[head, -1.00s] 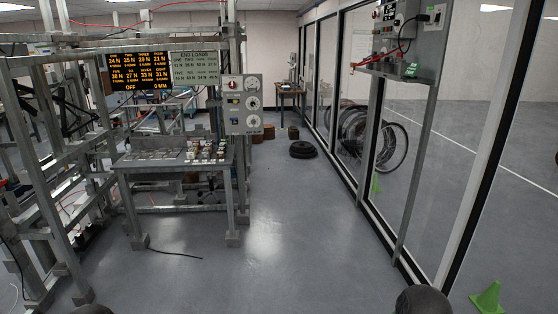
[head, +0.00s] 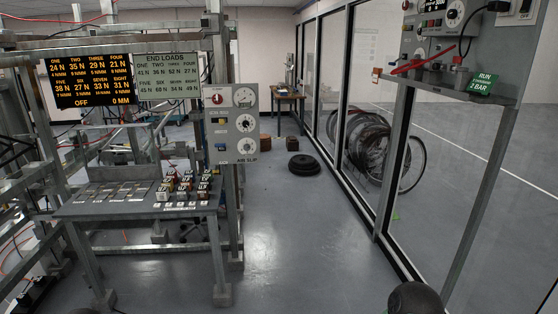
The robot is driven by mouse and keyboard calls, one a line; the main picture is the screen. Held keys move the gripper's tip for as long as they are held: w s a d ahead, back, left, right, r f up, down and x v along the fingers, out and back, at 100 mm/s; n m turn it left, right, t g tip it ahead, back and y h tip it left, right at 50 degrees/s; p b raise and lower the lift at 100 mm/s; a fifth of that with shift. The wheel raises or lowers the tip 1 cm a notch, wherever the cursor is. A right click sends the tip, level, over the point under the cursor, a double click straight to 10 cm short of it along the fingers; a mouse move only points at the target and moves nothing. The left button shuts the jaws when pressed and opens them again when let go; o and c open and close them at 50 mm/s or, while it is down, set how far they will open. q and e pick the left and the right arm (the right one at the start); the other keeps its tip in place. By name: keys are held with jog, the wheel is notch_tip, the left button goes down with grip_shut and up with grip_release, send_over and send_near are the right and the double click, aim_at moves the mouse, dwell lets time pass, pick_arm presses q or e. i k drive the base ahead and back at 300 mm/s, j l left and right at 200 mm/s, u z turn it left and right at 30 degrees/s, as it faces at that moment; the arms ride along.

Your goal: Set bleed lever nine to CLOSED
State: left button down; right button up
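The grey metal bench (head: 130,212) stands at left. On its right part sit several small lever-like blocks in red, white, yellow and black (head: 184,187). Flat slotted plates (head: 120,193) lie on its left part. Their labels are too small to read, so I cannot tell which, if any, is bleed lever nine or how it is set. A grey control panel (head: 232,125) with dials, a red knob and small switches stands behind the bench's right end; the words "AIR SLIP" show on it. Neither of my grippers is in view. A dark rounded part at the bottom right looks like my own arm.
A black display (head: 90,80) and an END LOADS board (head: 167,80) hang above the bench. Open floor (head: 310,240) lies right of the bench.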

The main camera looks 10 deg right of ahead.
aim_at(393, 64)
jog(key=i+z, duration=0.15)
jog(key=i, duration=0.35)
jog(key=i+z, duration=0.15)
jog(key=i, duration=0.35)
jog(key=i+j+z, duration=0.2)
jog(key=i, duration=0.3)
jog(key=i+j+z, duration=0.15)
jog(key=i, duration=0.3)
jog(key=i+l, duration=0.15)
jog(key=i, duration=0.6)
jog(key=i+l+z, duration=0.1)
jog(key=i, duration=0.65)
jog(key=i+l, duration=0.2)
jog(key=i, duration=0.55)
jog(key=i+j+u, duration=0.1)
jog(key=i+u, duration=0.2)
jog(key=i, duration=0.35)
jog(key=i+l+u, duration=0.1)
jog(key=i+u, duration=0.2)
jog(key=i, duration=0.35)
jog(key=i+l+u, duration=0.3)
jog(key=i, duration=0.35)
jog(key=i+u, duration=0.45)
jog(key=i, duration=0.65)
jog(key=z, duration=4.2)
jog(key=i+l, duration=0.2)
jog(key=l, duration=0.15)
